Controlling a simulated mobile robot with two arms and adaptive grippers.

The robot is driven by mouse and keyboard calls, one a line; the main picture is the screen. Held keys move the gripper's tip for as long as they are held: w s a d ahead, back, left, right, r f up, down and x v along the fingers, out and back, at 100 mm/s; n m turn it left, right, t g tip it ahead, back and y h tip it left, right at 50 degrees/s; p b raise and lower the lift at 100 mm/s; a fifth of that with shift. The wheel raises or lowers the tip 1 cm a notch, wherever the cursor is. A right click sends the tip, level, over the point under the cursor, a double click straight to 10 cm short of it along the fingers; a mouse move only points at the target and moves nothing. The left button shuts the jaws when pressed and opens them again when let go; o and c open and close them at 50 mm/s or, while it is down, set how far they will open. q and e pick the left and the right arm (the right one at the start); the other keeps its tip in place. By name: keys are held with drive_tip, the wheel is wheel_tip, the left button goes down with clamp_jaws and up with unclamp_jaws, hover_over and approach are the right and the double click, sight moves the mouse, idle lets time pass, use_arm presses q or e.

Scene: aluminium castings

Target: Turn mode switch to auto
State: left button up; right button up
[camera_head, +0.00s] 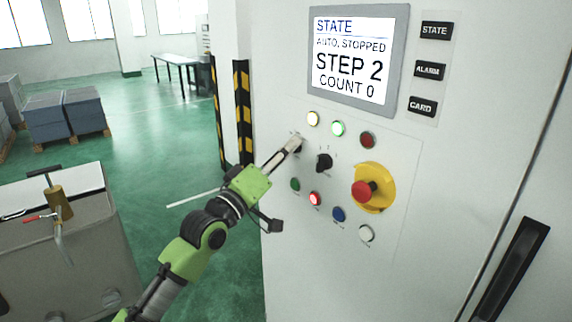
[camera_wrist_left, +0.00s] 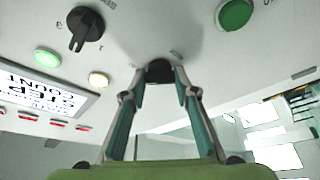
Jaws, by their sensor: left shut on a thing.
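The mode switch is most likely the black rotary knob (camera_wrist_left: 160,70) that my left gripper (camera_head: 294,144) is shut on. The gripper's fingertips (camera_wrist_left: 160,82) sit on both sides of this knob in the left wrist view and hide part of it. The labels beside it are too small to read. The panel screen (camera_head: 354,60) reads STATE, AUTO, STOPPED, STEP 2, COUNT 0. My right gripper is not in view.
A second black rotary switch (camera_head: 324,163) is just right of the gripper. A red emergency button (camera_head: 364,191) on a yellow base lies further right. Small buttons and lamps surround them.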

use_arm(q)
drive_tip(key=shift+f+m+b, duration=0.15)
drive_tip(key=shift+m+b, duration=0.2)
drive_tip(key=shift+m, duration=0.05)
drive_tip(key=o, duration=1.1)
drive_tip(key=v, duration=1.2)
drive_tip(key=shift+w, duration=0.1)
